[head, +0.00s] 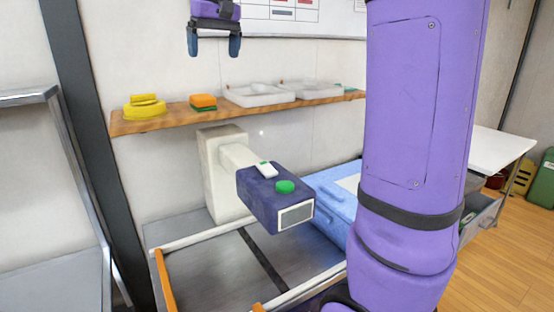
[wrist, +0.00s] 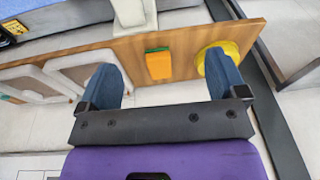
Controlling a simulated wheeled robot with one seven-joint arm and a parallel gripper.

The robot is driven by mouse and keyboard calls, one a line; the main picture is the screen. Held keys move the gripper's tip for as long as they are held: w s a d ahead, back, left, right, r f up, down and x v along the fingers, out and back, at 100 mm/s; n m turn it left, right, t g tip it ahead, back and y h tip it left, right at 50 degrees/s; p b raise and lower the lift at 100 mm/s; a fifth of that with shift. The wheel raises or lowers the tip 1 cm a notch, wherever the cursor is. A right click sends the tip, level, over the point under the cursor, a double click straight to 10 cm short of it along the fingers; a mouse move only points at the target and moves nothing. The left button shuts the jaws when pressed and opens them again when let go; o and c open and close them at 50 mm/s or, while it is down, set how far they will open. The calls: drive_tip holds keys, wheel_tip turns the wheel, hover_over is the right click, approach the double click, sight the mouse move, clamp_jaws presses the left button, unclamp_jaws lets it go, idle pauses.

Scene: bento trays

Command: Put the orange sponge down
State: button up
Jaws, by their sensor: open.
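The orange sponge (head: 203,101) lies on the wooden shelf (head: 160,123), with a green layer under its orange top. It also shows in the wrist view (wrist: 158,65), on the shelf between the two fingers and beyond their tips. My gripper (head: 214,50) is open and empty, above the shelf and apart from the sponge. Its blue fingers also show in the wrist view (wrist: 166,78).
A yellow stack (head: 144,107) stands left of the sponge, and white trays (head: 260,94) stand to its right. Below the shelf are a dark blue boxy device (head: 262,200) with a green button and a light blue box (head: 325,200).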

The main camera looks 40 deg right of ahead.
drive_tip(key=s+a+f+t, duration=0.1)
drive_tip(key=s+a+f, duration=0.1)
drive_tip(key=s+f, duration=0.3)
drive_tip(key=s+a+f+n+t, duration=0.1)
drive_tip(key=s+f, duration=0.5)
drive_tip(key=s, duration=0.7)
drive_tip(key=s+a+f+t, duration=0.1)
drive_tip(key=s+a+f, duration=0.2)
drive_tip(key=s, duration=0.7)
wheel_tip(320, 180, down, 2)
drive_tip(key=shift+a+f+n, duration=0.2)
drive_tip(key=shift+n, duration=0.1)
